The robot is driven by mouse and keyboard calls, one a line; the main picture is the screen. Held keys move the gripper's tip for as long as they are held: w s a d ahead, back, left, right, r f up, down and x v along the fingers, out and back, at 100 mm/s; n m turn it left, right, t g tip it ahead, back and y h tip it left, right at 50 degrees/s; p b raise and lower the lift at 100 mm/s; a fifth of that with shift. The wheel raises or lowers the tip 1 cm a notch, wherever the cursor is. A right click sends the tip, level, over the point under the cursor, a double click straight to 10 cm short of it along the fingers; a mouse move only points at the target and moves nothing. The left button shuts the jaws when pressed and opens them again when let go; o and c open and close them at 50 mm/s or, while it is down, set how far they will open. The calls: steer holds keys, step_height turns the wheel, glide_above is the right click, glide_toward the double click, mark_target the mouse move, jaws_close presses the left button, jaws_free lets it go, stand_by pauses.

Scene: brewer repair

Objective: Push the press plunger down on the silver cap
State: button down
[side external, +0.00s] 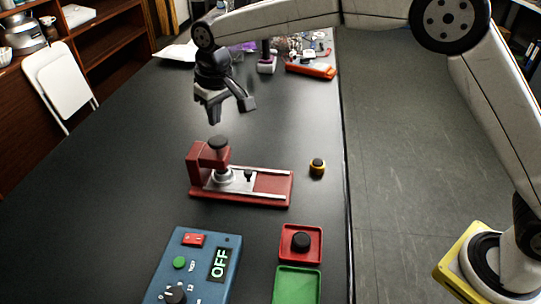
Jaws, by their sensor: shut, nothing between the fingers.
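The red press (270,188) stands on the dark table left of centre. Its plunger has a dark round knob (218,142) on top and stands upright through the press arm. A silver round piece (222,180), which looks like the silver cap, shows at the foot of the plunger; whether the two touch is too small to tell. My gripper (214,119) points down, shut and empty. In this view it appears just above the plunger knob, with a gap between them.
A small black knob (248,175) stands on the press rails. A yellow-and-black piece (317,167) lies right of the press. In front are a blue control box (206,262) reading OFF, a red tray (287,255) holding a black part, and a green tray (297,284).

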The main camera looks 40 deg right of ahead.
steer(key=shift+r, duration=2.9)
steer(key=shift+d, duration=0.15)
steer(key=s+d+f+m, duration=0.1)
steer(key=s+d+f, duration=0.6)
steer(key=s+d, duration=0.4)
steer(key=s+d+f+m, duration=0.2)
steer(key=s+d+f, duration=0.6)
steer(key=s+d, duration=0.3)
steer(key=s, duration=0.3)
steer(key=shift+s+d+f+t, duration=0.15)
steer(key=shift+s+f+t, duration=0.1)
steer(key=shift+s+t, duration=0.15)
